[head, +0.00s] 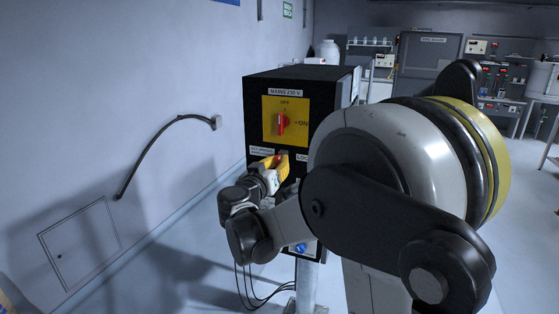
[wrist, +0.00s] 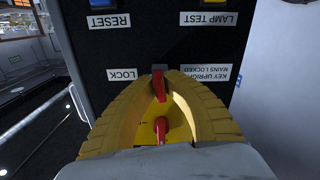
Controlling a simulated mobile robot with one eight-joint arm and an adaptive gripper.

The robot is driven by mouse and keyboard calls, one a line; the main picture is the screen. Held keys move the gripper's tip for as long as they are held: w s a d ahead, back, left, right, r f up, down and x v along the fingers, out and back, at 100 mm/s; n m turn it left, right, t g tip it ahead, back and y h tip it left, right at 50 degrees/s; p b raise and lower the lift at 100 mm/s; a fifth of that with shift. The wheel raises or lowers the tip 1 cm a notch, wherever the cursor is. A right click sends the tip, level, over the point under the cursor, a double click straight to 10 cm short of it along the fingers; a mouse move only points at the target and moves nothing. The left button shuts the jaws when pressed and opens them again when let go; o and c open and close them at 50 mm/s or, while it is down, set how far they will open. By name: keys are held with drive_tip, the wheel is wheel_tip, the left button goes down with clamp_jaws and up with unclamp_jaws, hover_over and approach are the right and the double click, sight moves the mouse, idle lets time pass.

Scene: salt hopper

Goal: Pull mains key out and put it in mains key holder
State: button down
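The mains box (head: 348,85) is a black cabinet with a "MAINS 230 V" label. My gripper (head: 279,160) is at its front, below the yellow switch plate (head: 270,108). In the wrist view, which shows the labels upside down, the yellow fingers of my gripper (wrist: 159,80) close around the red mains key (wrist: 158,88). The key is at the panel face, between the "LOCK" label (wrist: 122,74) and the "KEY UPRIGHT MAINS LOCKED" label (wrist: 211,73). The fingers hide its sides. I cannot make out the mains key holder.
The red switch handle (head: 281,124) stands upright under "OFF"; it also shows between my fingers (wrist: 161,131). A blue button (head: 301,248) is lower on the box. A wall cable (head: 151,146) is at left. Open floor lies at right.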

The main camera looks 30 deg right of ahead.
sight(277, 164)
drive_tip(key=shift+s+a, duration=0.15)
drive_tip(key=shift+a, duration=0.05)
idle(0.8)
drive_tip(key=shift+v, duration=2.35)
